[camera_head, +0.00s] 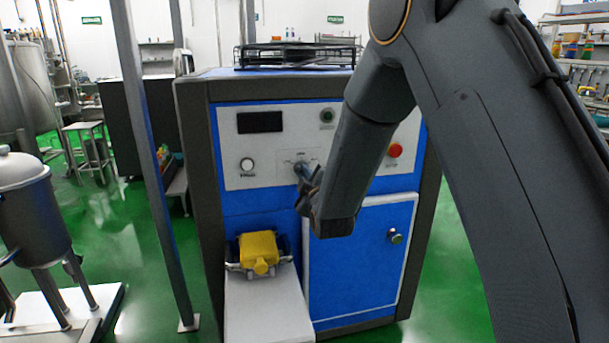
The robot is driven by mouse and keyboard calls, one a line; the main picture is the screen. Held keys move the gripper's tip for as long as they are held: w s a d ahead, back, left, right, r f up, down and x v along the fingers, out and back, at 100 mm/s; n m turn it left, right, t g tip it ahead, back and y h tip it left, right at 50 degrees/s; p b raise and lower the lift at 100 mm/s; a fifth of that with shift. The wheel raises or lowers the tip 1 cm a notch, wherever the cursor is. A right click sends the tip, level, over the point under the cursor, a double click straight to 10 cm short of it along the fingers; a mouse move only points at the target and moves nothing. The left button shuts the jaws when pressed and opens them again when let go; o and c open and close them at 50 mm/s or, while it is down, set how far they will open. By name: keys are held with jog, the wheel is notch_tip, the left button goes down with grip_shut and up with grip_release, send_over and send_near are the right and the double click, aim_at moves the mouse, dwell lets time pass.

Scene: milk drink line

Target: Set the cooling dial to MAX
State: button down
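The cooling dial (301,169) is a small grey-blue knob on a light plate with faint markings, in the middle of the white panel of a blue machine. The markings are too small to read, and I cannot tell where the dial points. My gripper (307,190) is right at the dial, just below and to its right in the picture. The gripper is small and dark here, and my wrist hides part of the plate's right side. I cannot tell whether the fingers touch the dial or how far apart they are.
The white panel (232,146) also carries a dark display (260,122), a white knob (247,164), a green button (327,115) and a red button (395,150). Below stand a yellow part (259,250) over a white ledge (262,310) and a blue door (360,270). A grey post (150,170) rises at left.

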jog(key=shift+m, duration=0.4)
jog(key=m+b, duration=0.4)
jog(key=m, duration=1.9)
jog(key=shift+d+b, duration=0.2)
jog(key=shift+b, duration=0.2)
jog(key=c, duration=1.8)
grip_release()
jog(key=shift+w, duration=0.1)
